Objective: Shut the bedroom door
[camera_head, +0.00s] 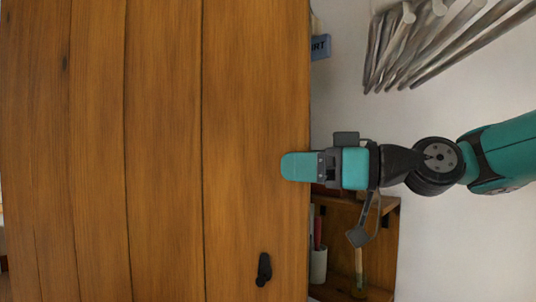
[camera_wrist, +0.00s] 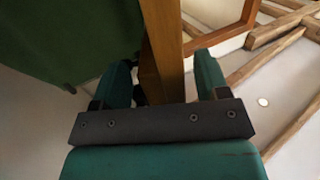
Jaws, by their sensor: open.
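The bedroom door (camera_head: 160,130) is a large panel of vertical brown wooden planks filling the left half of the head view. A dark handle (camera_head: 264,269) is low on it, near its right edge. My gripper (camera_head: 297,166) reaches in from the right at that edge, above the handle. One teal finger lies in front of the door's face. In the wrist view, the door's edge (camera_wrist: 164,40) stands between my two spread fingers. Whether either finger touches the wood cannot be told. The door's hinges are not visible.
A wooden shelf (camera_head: 385,203) with a white cup (camera_head: 318,265) and a bottle is below my arm, right of the door. Several pale rods (camera_head: 440,40) hang at the upper right. A blue sign (camera_head: 320,47) is partly hidden by the door. Green cloth (camera_wrist: 60,35) shows in the wrist view.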

